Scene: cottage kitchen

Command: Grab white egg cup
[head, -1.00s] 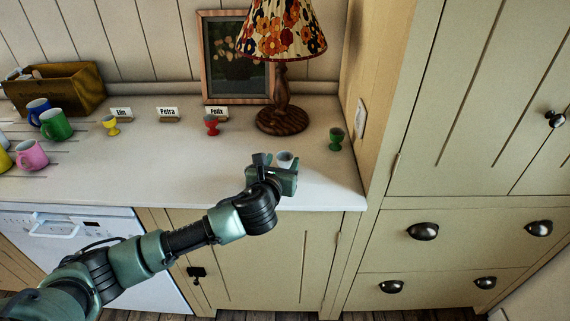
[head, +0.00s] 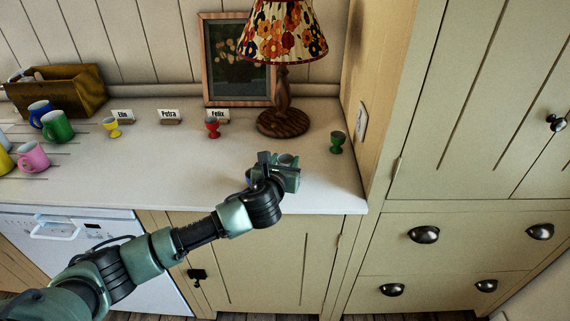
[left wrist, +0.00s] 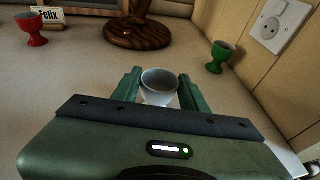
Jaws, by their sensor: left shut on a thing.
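The white egg cup (left wrist: 159,82) stands between the two green fingers of my left gripper (left wrist: 159,88) in the left wrist view. The gripper is shut on it, with a finger on each side. Its rim and inside show; its lower part is mostly hidden behind the gripper body. In the head view my left gripper (head: 280,168) is over the front part of the counter, and the cup (head: 286,159) is largely hidden by it. The cup looks upright. I cannot tell whether it touches the counter. My right gripper is not in view.
A green egg cup (head: 337,142) stands to the right, near the wall. A red egg cup (head: 213,128) and a yellow one (head: 112,127) stand by name cards to the left. A lamp (head: 283,121) stands behind. Several mugs (head: 57,126) are far left.

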